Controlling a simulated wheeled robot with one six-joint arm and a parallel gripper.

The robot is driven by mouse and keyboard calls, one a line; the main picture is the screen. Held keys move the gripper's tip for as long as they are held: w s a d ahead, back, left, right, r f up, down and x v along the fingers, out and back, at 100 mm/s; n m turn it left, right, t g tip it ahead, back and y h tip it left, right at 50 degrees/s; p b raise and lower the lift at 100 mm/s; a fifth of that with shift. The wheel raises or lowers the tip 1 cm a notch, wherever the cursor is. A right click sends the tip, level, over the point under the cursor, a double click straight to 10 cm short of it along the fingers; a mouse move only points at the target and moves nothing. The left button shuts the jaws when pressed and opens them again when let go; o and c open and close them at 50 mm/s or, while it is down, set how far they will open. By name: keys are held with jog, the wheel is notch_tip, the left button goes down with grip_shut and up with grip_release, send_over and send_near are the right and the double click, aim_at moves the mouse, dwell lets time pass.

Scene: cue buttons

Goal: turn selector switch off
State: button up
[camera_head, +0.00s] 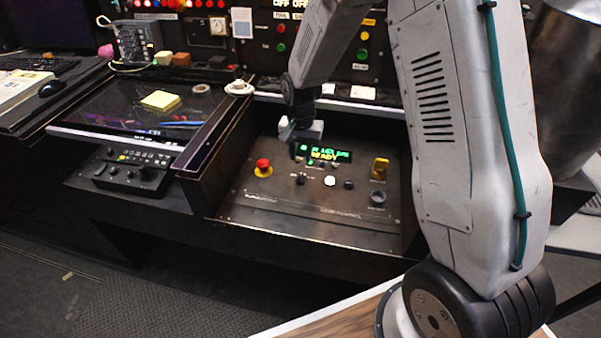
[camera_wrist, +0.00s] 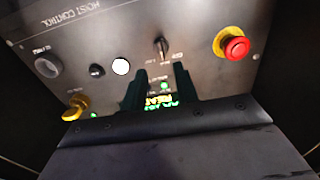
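The selector switch (camera_wrist: 162,48) is a small dark knob with an upright lever on the metal control panel (camera_wrist: 205,22). Small labels sit on either side of it, too blurred to read surely. It also shows in the head view as a small dark knob (camera_head: 301,179). My gripper (camera_wrist: 159,78) is open, with two dark fingers apart and nothing between them. The fingertips point toward the switch and appear short of it, with no contact visible. In the head view my gripper (camera_head: 298,148) hangs over the back of the panel, its fingers hard to make out.
A red emergency button (camera_head: 263,166) is left of the switch in the head view. A white button (camera_head: 330,181), black button (camera_head: 349,185), dark knob (camera_head: 378,197) and yellow switch (camera_head: 380,167) are to its right. A green-lit display (camera_head: 336,155) stands behind. Raised walls border the panel.

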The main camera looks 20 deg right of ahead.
aim_at(301, 176)
notch_tip(301, 176, down, 8)
jog(key=shift+f, duration=0.15)
dwell(0.3)
grip_shut()
